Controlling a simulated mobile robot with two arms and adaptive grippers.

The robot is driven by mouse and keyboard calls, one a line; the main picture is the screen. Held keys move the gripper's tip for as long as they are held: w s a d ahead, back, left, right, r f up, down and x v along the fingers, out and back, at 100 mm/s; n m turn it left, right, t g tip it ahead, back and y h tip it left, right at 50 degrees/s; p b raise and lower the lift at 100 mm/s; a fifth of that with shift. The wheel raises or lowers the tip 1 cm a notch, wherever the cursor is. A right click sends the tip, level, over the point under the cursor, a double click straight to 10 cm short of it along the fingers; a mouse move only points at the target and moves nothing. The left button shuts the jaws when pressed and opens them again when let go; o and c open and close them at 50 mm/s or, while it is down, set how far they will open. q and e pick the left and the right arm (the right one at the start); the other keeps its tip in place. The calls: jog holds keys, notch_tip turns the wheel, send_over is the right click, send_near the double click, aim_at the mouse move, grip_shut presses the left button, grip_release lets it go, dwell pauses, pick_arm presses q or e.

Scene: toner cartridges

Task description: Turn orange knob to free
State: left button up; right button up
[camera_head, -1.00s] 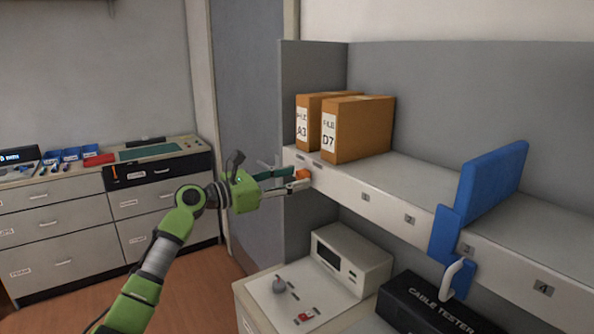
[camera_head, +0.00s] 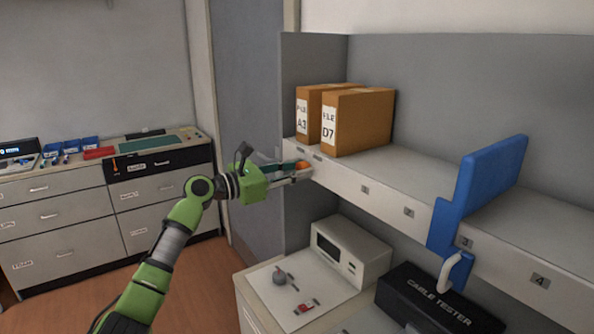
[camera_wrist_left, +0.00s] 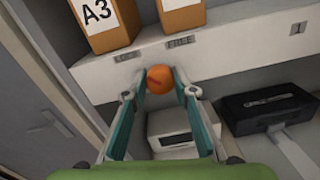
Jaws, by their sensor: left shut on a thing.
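The orange knob (camera_head: 303,164) is on the front edge of the shelf at its left end. In the left wrist view the round orange knob (camera_wrist_left: 160,79) has a red mark that slants across its face. Labels LOCK (camera_wrist_left: 126,56) and FREE (camera_wrist_left: 181,41) are on the shelf edge above it, to the left and right. My left gripper (camera_head: 298,170) reaches in from the left and is shut on the knob. In the left wrist view its two fingers (camera_wrist_left: 160,88) sit on either side of the knob. My right gripper is not in view.
File boxes A3 (camera_head: 313,112) and D7 (camera_head: 358,122) stand on the shelf above the knob. A blue bracket (camera_head: 470,195) is clamped to the shelf at slot 3. Below are a white instrument (camera_head: 355,250) and a black cable tester case (camera_head: 430,300).

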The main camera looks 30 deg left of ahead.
pick_arm(q)
jog(key=shift+d+f+m+y+b, duration=0.15)
jog(key=shift+m+b, duration=1.7)
jog(key=shift+m, duration=2.4)
jog(key=shift+f+m+y+b, duration=0.15)
jog(key=shift+m+b, duration=1.65)
jog(key=shift+m, duration=2.45)
jog(key=shift+r, duration=0.1)
jog(key=o, duration=1.1)
jog(key=shift+s, duration=0.1)
